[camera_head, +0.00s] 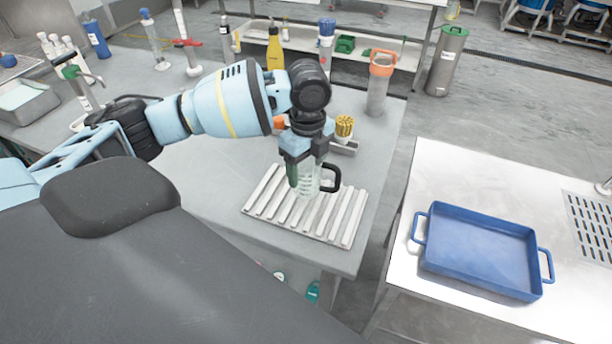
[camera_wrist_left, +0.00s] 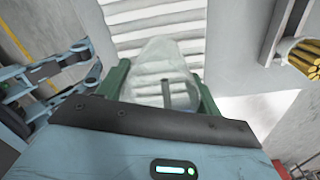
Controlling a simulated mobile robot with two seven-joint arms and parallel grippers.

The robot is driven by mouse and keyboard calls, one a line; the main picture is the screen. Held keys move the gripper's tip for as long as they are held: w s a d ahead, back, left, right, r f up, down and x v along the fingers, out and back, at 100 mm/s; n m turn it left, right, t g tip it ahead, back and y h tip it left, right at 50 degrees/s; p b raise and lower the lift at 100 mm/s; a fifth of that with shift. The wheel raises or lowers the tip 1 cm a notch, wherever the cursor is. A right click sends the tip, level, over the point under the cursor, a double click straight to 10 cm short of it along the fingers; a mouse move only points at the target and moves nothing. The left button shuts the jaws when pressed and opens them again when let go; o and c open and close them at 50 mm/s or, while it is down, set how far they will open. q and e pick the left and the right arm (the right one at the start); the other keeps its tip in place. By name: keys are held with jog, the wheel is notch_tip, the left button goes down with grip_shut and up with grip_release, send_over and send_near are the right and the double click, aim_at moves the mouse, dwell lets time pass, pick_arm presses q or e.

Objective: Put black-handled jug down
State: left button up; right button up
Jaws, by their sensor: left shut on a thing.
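The black-handled jug (camera_head: 308,184) is clear glass and stands upright at the slatted white rack (camera_head: 268,205) on the grey table. Its black handle (camera_head: 331,177) points right. My left gripper (camera_head: 306,170) comes down from above and is shut on the jug. In the left wrist view the clear jug (camera_wrist_left: 165,75) sits between the two green fingers (camera_wrist_left: 162,92), with the white slats (camera_wrist_left: 150,15) behind it. I cannot tell whether the jug's base touches the slats. My right gripper is not in view.
A blue tray (camera_head: 480,250) lies on the separate table at right, across a gap. The grey table left of the rack is clear.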

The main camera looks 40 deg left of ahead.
pick_arm(q)
jog(key=shift+s+f, duration=0.15)
jog(key=shift+f, duration=1.45)
jog(key=shift+f, duration=0.15)
jog(key=o, duration=1)
